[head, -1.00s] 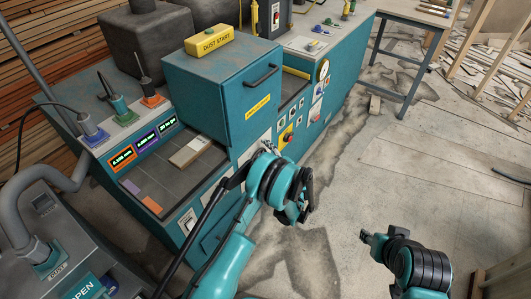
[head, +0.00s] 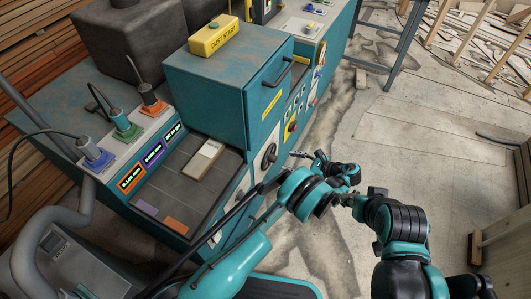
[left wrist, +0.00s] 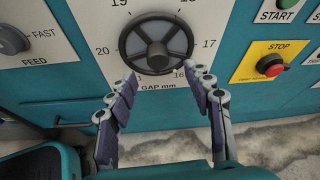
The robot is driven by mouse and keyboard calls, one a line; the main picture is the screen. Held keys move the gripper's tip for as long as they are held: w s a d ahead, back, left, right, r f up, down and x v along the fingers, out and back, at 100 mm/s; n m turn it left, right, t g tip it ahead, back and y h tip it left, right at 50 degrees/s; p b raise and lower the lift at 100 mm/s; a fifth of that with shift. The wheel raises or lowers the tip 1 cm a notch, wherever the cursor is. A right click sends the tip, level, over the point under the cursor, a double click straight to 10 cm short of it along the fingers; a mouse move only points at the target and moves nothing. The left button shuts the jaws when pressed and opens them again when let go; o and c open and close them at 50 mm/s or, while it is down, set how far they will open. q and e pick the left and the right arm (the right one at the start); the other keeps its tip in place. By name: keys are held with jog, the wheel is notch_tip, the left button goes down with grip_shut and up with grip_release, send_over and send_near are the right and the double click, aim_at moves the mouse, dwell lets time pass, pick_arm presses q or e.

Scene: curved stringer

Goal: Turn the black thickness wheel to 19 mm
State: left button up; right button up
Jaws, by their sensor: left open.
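The black thickness wheel (left wrist: 157,44) is a spoked handwheel on a white dial plate marked "GAP mm" in the left wrist view. The numbers 16, 17, 19 and 20 show around it; I cannot make out which one it is set to. It also shows on the teal machine's front in the head view (head: 268,157). My left gripper (left wrist: 159,87) is open, with one finger at each side of the wheel's lower part; contact is not clear. It also shows in the head view (head: 278,171). My right gripper (head: 343,199) is behind my left wrist, its fingers too small to judge.
A red stop button (left wrist: 270,65) on a yellow plate and a green start button (left wrist: 287,3) lie right of the wheel. A feed knob (left wrist: 12,40) lies left. The teal machine (head: 215,95) stands ahead; concrete floor (head: 430,160) is open to the right.

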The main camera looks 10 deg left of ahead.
aim_at(276, 159)
pick_arm(q)
jog(key=x, duration=0.2)
jog(key=b+x, duration=0.1)
jog(key=x, duration=0.1)
jog(key=b+x, duration=0.1)
jog(key=shift+a+f, duration=0.3)
jog(key=shift+f, duration=0.1)
jog(key=shift+w+a+f+b, duration=0.2)
jog(key=shift+a+b, duration=0.1)
jog(key=shift+a, duration=0.3)
jog(key=c, duration=1.2)
